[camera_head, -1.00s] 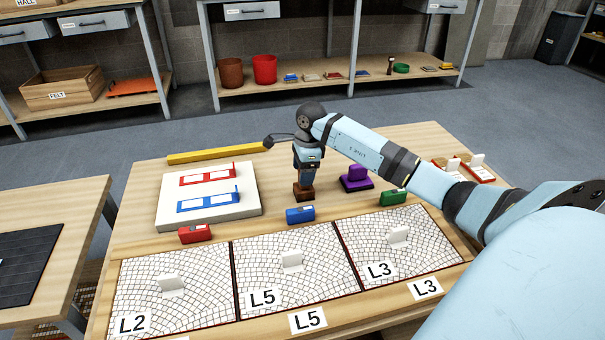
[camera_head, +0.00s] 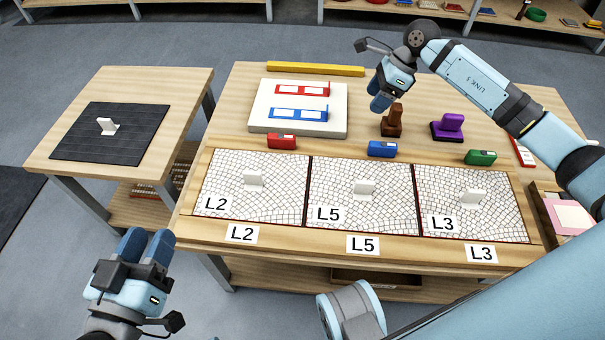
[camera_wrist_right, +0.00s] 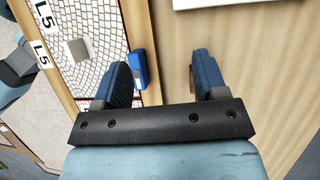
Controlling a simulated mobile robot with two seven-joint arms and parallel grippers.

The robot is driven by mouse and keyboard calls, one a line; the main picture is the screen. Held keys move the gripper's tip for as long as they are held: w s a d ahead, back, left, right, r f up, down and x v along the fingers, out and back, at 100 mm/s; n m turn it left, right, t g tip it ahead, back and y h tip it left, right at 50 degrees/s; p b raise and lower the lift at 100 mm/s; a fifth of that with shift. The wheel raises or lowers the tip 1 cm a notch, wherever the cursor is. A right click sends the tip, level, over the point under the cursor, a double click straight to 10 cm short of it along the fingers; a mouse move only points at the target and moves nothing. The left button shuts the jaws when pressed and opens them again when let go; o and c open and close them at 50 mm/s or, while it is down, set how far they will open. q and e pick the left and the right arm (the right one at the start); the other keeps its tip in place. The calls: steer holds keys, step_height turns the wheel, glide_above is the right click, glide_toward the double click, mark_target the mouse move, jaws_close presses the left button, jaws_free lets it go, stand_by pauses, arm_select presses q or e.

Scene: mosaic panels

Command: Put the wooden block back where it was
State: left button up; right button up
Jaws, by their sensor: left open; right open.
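The brown wooden block (camera_head: 392,122), with an upright grip on a wider base, stands on the table between the white board and a purple block. My right gripper (camera_head: 381,103) is open and empty, raised up and to the left of the block in the head view. In the right wrist view, the open jaws (camera_wrist_right: 160,78) have nothing between them, and a brown sliver, perhaps the block, shows behind the right finger. My left gripper (camera_head: 147,244) is open and empty, in front of the table at lower left.
A purple block (camera_head: 447,128) stands right of the wooden block. Red (camera_head: 282,141), blue (camera_head: 382,149) and green (camera_head: 480,157) blocks line the back of the mosaic panels. A white board (camera_head: 262,118) and a yellow bar (camera_head: 315,69) lie behind. A side table (camera_head: 82,92) holds a black panel.

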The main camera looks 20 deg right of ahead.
steer(key=s+a+m+y, duration=0.1)
steer(key=s+a+y, duration=0.15)
steer(key=a, duration=0.45)
steer(key=s+a+y, duration=0.2)
steer(key=a+y, duration=0.2)
steer(key=a, duration=0.4)
steer(key=s+a+r+m+t+y, duration=0.45)
steer(key=a+m, duration=0.25)
steer(key=m, duration=0.2)
steer(key=s+a+r+m+t+y, duration=0.4)
steer(key=a+r+m+t, duration=0.15)
steer(key=m, duration=0.35)
steer(key=s+a+f+m+t+h, duration=0.1)
steer(key=s+m+h, duration=0.3)
steer(key=m, duration=0.8)
steer(key=s+a+f+m+t+h, duration=0.1)
steer(key=s+m+h, duration=0.3)
steer(key=m, duration=0.9)
steer(key=f+t+h, duration=0.1)
steer(key=h, duration=0.1)
steer(key=shift+s+a+f+m+t+h, duration=0.2)
steer(key=shift+a+f+m+t+h, duration=0.1)
steer(key=shift+a+t+h, duration=0.1)
steer(key=shift+r, duration=0.1)
